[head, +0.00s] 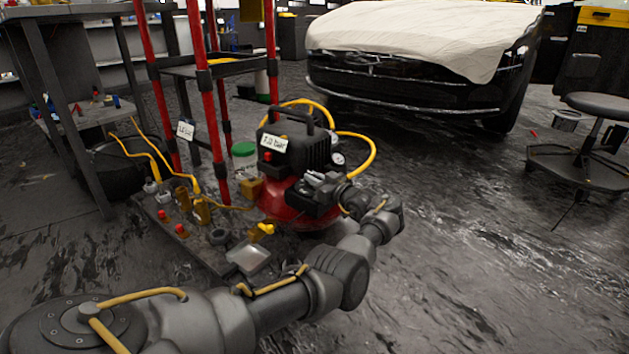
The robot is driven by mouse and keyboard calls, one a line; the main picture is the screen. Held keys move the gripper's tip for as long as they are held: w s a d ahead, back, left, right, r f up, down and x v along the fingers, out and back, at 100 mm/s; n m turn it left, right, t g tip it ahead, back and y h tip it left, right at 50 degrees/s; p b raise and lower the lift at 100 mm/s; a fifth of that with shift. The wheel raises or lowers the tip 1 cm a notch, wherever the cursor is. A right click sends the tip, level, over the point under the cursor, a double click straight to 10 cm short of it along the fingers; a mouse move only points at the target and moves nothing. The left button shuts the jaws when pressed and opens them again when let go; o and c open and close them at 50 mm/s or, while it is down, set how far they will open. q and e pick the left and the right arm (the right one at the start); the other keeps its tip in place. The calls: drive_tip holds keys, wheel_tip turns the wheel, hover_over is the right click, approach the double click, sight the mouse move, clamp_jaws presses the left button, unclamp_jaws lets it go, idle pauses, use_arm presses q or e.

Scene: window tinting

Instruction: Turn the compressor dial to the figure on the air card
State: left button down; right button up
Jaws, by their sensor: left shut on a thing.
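The red compressor (280,203) with a black top housing (308,152) stands on the floor at the centre. A white card (273,143) on its housing reads about "7.0 bar"; the small print is hard to be sure of. A small round gauge (338,159) sits at its right side; its needle is too small to read. My left gripper (314,184) is at the compressor's front right, shut on the dial, which is mostly hidden behind the fingers. My right gripper is not in view.
A red-post cart (207,90) stands behind, with another small card (186,131) on it. Yellow hose (372,150) loops round the compressor. Fittings on a floor board (178,225) lie to the left.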

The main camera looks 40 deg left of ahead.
use_arm(q)
drive_tip(key=shift+a+r, duration=0.15)
drive_tip(key=shift+r, duration=0.05)
drive_tip(key=c, duration=1.4)
unclamp_jaws()
drive_tip(key=shift+c, duration=0.2)
drive_tip(key=shift+f, duration=0.1)
drive_tip(key=shift+d, duration=0.2)
drive_tip(key=shift+d+p, duration=0.35)
drive_tip(key=s+d+p, duration=0.1)
drive_tip(key=d+p, duration=0.2)
drive_tip(key=d, duration=0.6)
drive_tip(key=shift+s+d, duration=0.25)
drive_tip(key=shift+d, duration=0.15)
